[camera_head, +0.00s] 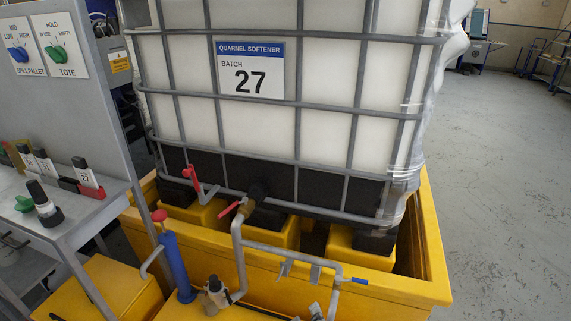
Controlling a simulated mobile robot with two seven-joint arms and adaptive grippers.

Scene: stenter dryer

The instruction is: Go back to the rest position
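Neither my left nor my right gripper shows in the head view. A white caged tote (255,120) labelled Quarnel Softener, batch 27 (250,69), fills the middle. It stands on yellow blocks (202,212) inside a yellow spill pallet (434,235). A red-handled valve (201,188) is at the tote's lower front. A second red handle (231,208) sits by the dark outlet, where a grey pipe (238,250) bends down. A blue hand pump (176,266) with a red knob stands upright at the front.
A grey bench (75,212) at left holds several small bottles (86,172) and a stamp-like black item (43,203). A sign panel (58,45) stands behind it. A small beige-and-black item (214,295) is near the pump. Grey floor (500,180) is clear at right.

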